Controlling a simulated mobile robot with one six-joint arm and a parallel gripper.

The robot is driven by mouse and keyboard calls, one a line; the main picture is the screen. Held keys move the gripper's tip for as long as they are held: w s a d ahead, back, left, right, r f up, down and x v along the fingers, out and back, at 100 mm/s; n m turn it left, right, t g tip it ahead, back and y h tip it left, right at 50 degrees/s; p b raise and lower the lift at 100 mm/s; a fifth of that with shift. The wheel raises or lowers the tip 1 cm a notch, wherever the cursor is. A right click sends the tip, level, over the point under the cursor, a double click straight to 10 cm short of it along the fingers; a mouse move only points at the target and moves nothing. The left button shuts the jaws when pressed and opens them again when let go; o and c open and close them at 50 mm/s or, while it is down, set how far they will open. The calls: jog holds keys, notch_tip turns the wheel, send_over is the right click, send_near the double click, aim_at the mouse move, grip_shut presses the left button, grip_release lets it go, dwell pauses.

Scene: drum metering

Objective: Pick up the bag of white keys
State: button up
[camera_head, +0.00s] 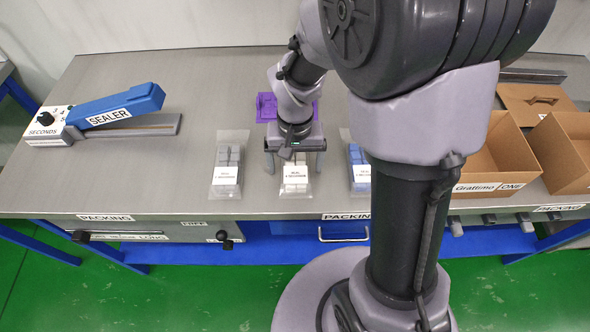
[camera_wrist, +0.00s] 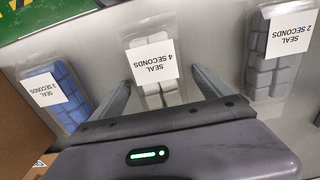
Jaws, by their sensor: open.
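The bag of white keys (camera_head: 295,182) is a clear bag with white blocks and a label reading "SEAL 4 SECONDS". It lies flat on the grey table between two other bags. My gripper (camera_head: 294,170) is above it, open, with one finger on each side of the bag. In the wrist view the white keys bag (camera_wrist: 152,62) lies between the fingers of my gripper (camera_wrist: 158,90), its near end partly hidden by the gripper body. I cannot tell whether the fingers touch it.
A bag of grey keys (camera_head: 228,172) lies to the left and a bag of blue keys (camera_head: 358,168) to the right, both close. A purple object (camera_head: 266,106) lies behind. A blue-handled sealer (camera_head: 115,107) stands at left, cardboard boxes (camera_head: 500,163) at right. Table between sealer and bags is free.

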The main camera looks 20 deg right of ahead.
jog(key=shift+r, duration=0.15)
jog(key=c, duration=1.7)
jog(key=shift+o, duration=0.2)
jog(key=shift+r, duration=0.1)
